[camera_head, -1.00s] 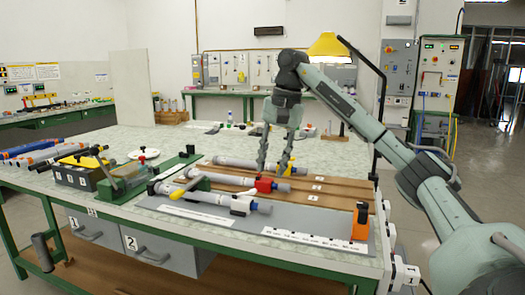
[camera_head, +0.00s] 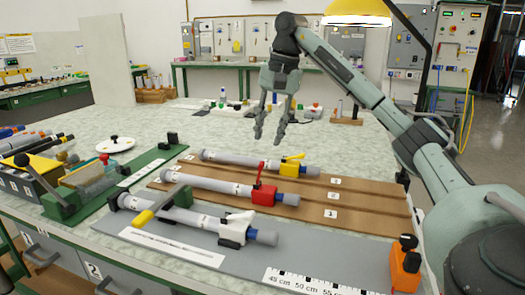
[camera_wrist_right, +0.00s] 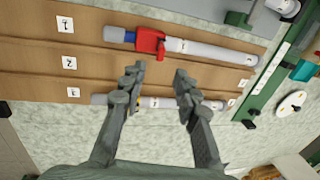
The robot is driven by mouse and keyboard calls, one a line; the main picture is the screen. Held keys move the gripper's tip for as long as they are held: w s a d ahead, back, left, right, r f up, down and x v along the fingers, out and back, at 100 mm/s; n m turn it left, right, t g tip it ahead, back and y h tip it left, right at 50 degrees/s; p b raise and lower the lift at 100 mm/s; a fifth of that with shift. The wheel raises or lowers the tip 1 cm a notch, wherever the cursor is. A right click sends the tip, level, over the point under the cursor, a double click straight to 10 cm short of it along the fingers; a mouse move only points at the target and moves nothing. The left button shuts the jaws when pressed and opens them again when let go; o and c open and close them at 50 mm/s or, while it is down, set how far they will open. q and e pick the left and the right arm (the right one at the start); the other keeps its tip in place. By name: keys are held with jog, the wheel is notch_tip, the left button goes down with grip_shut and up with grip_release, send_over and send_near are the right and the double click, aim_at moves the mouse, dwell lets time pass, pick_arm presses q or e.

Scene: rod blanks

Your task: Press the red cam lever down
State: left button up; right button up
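The red cam lever (camera_head: 259,173) stands up from a red clamp block (camera_head: 264,197) around a grey rod (camera_head: 205,185) in the middle of the rod rows. The red clamp also shows at the upper middle of the right wrist view (camera_wrist_right: 150,42). My right gripper (camera_head: 268,138) is open and empty, with its fingers pointing down. It hangs above and apart from the rods. In the right wrist view its fingertips (camera_wrist_right: 158,75) lie between the red-clamped rod and the rod with the yellow clamp, which a finger partly hides. My left gripper is not in view.
A yellow clamp (camera_head: 293,162) holds the rod behind, and a white clamp (camera_head: 236,228) the front rod on a grey mat. A green fixture (camera_head: 90,190) stands at the left and an orange block (camera_head: 405,265) at the front right. The bench behind the rods is mostly clear.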

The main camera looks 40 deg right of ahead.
aim_at(263, 162)
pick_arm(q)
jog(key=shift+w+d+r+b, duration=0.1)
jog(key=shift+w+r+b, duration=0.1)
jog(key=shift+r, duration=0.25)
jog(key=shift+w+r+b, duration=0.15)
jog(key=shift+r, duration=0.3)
pick_arm(e)
jog(key=f, duration=0.2)
jog(key=w+f, duration=0.1)
jog(key=f, duration=0.4)
jog(key=shift+w+a+f, duration=0.2)
jog(key=shift+a+f, duration=0.05)
jog(key=shift+a, duration=0.05)
grip_shut()
